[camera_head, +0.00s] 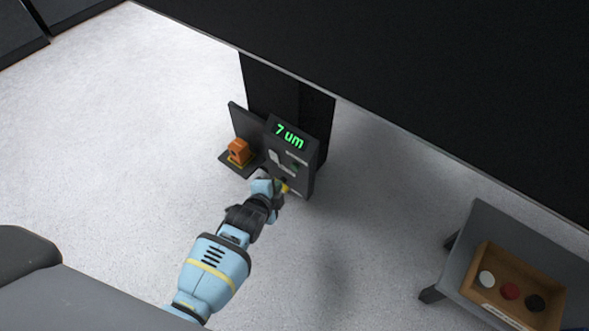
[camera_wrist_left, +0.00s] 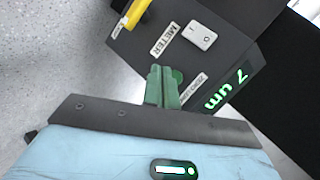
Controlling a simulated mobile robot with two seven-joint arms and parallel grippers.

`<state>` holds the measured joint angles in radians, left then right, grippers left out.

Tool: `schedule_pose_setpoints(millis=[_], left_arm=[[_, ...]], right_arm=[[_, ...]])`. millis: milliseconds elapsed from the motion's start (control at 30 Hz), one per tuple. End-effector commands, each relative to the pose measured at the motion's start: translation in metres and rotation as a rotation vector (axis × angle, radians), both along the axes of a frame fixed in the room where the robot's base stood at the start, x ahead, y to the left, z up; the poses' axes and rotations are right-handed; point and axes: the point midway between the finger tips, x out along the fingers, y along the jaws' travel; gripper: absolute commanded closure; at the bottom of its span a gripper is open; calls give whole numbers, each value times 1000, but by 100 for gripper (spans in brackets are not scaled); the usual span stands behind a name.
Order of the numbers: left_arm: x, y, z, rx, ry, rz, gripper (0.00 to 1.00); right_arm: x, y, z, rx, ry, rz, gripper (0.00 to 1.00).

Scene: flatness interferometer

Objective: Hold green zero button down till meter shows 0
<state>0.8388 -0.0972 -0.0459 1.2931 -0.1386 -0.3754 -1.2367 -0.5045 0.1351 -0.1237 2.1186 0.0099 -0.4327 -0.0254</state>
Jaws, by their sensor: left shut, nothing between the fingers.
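The meter (camera_head: 307,160) is a dark box whose lit green display (camera_head: 289,136) reads 7 um. The same display shows upside down in the left wrist view (camera_wrist_left: 226,90). The green zero button (camera_wrist_left: 178,75) is on the meter's face beside a white label, partly hidden behind my fingertips. My left gripper (camera_wrist_left: 163,72) is shut and empty, its greenish fingertips at the button's edge in the wrist view. I cannot tell whether they touch it. In the head view my left arm reaches the meter's lower front. My right gripper is not in view.
A white rocker switch (camera_wrist_left: 202,36) and a METER label (camera_wrist_left: 165,39) are on the same face, with a yellow part (camera_wrist_left: 136,12) further off. An orange block (camera_head: 238,150) sits left of the meter. A wooden tray (camera_head: 483,263) with coloured discs stands on a grey table at right.

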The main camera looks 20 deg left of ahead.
Motion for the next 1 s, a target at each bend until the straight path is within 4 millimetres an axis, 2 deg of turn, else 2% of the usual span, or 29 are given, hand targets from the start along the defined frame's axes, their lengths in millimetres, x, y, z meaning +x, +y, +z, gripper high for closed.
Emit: schedule_pose_setpoints(millis=[100,400,1000], left_arm=[[14,-6,-3,-2,0,0,100],[35,-13,-1,-1,1,0,100],[37,-14,0,-1,0,1,100]], right_arm=[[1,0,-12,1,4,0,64],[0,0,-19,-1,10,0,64],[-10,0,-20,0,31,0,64]])
